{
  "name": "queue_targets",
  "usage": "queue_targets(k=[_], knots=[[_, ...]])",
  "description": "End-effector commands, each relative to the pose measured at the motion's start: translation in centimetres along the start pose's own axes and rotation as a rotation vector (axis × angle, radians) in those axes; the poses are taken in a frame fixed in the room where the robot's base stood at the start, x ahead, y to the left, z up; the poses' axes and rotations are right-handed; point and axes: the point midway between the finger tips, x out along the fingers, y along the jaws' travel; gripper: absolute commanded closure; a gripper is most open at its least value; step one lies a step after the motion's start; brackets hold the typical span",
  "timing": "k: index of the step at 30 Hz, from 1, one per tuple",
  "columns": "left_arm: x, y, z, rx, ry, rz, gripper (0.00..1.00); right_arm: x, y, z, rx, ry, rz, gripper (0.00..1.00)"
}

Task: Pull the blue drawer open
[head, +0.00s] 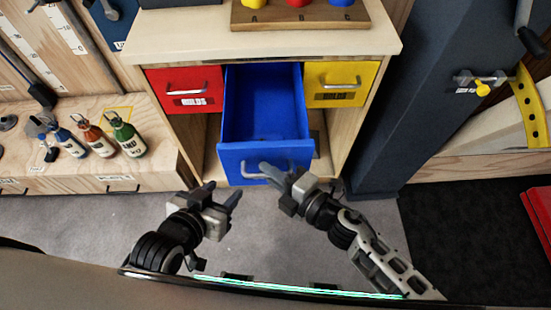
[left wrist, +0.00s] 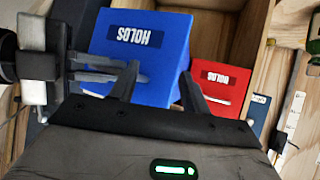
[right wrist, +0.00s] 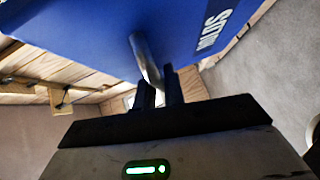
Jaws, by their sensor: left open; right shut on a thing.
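The blue drawer (head: 262,120) stands pulled well out of the wooden cabinet in the head view, and its inside looks empty. Its metal handle (head: 245,172) is on the front. My right gripper (head: 275,172) is at the handle; in the right wrist view its fingers (right wrist: 160,92) are shut on the handle bar (right wrist: 145,62). My left gripper (head: 222,192) is open and empty, in front of the drawer and to the left, apart from it. The left wrist view shows the blue drawer's labelled front (left wrist: 140,50) beyond its fingers (left wrist: 160,85).
A red drawer (head: 185,88) and a yellow drawer (head: 341,84) flank it, both shut. The cabinet top (head: 200,35) holds a wooden block with coloured pieces. Several bottles (head: 126,138) stand on a low bench at left. Grey floor (head: 270,235) lies open in front.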

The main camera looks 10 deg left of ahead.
Motion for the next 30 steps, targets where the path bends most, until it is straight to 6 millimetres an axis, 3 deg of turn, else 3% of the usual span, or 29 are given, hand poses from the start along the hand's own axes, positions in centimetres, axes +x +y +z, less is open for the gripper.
queue_targets(k=[17, 18, 19, 30], knots=[[-0.06, 0.02, -0.02, 0.003, -0.001, 0.0, 0.53, -0.57, -0.17, -0.49, -0.002, 0.002, -0.001, 1.0], [-0.07, 0.03, -0.02, 0.003, -0.002, 0.0, 0.53, -0.57, -0.17, -0.48, -0.002, 0.002, -0.001, 0.84], [-0.07, 0.02, -0.02, 0.003, -0.002, 0.0, 0.53, -0.57, -0.17, -0.49, -0.002, 0.002, -0.001, 0.8], [-0.07, 0.02, 0.01, 0.003, -0.002, 0.0, 0.53, -0.52, -0.16, -0.59, -0.001, 0.004, 0.0, 0.8]])
